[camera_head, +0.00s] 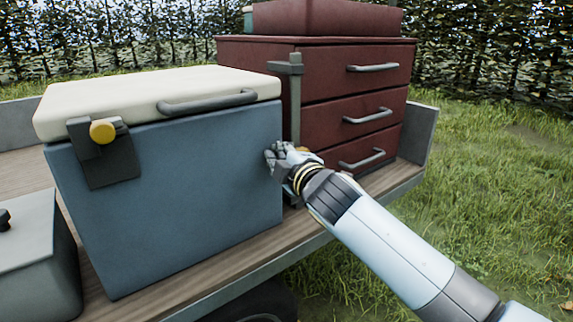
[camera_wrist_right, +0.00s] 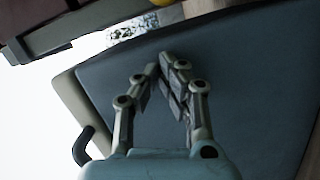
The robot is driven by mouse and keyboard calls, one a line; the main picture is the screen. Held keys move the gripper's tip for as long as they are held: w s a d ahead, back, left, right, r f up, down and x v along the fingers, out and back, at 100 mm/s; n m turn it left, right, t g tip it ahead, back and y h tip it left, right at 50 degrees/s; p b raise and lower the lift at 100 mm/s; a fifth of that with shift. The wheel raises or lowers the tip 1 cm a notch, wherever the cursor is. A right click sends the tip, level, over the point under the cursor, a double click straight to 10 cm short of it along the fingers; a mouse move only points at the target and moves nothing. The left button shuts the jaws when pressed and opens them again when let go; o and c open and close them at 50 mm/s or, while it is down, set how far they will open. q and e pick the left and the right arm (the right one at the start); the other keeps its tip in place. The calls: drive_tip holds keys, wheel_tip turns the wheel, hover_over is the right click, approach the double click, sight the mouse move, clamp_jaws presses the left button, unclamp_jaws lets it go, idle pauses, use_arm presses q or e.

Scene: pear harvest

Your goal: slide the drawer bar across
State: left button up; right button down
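The drawer bar (camera_head: 295,105) is an upright grey bar at the left front edge of a dark red drawer chest (camera_head: 325,85), with a bracket at its top. All three drawers appear shut. My right gripper (camera_head: 272,155) is at the lower part of the bar, close to the right edge of the blue cooler. Nothing shows between the fingers. My left gripper is not in view.
The blue cooler (camera_head: 190,190) with a cream lid (camera_head: 120,95) and yellow-knobbed latch stands left of the chest, leaving a narrow gap. A grey box (camera_head: 30,260) stands at front left. Everything rests on a wooden cart bed (camera_head: 240,255). Grass lies open at right.

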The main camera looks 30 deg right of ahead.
sight(296, 145)
drive_tip(key=d, duration=0.1)
drive_tip(key=d+f, duration=0.1)
drive_tip(key=d, duration=0.1)
drive_tip(key=shift+d+b, duration=0.2)
drive_tip(key=shift+b, duration=0.1)
drive_tip(key=shift+d, duration=0.1)
drive_tip(key=d, duration=0.3)
drive_tip(key=shift+w+d, duration=0.15)
drive_tip(key=shift+d, duration=0.1)
